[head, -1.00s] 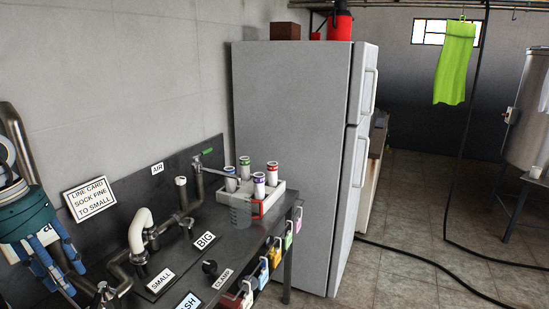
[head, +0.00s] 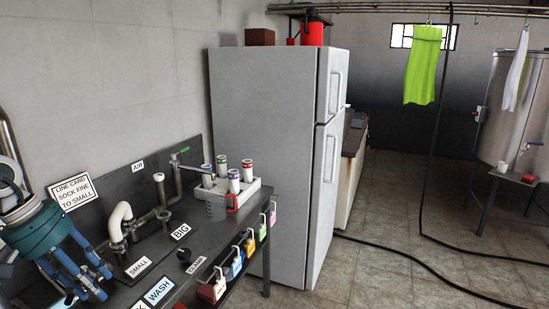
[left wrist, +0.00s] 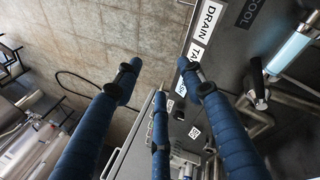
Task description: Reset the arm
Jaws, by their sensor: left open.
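My left gripper (head: 88,284), with a teal body and blue fingers, is at the lower left of the head view, over the near left part of the dark metal bench (head: 152,232). It is open, and nothing shows between its fingers. In the left wrist view the spread blue fingers of the gripper (left wrist: 160,84) have empty space between them, with floor and a labelled panel beyond. My right gripper is in neither view.
A grey fridge (head: 262,130) stands behind; floor is open right.

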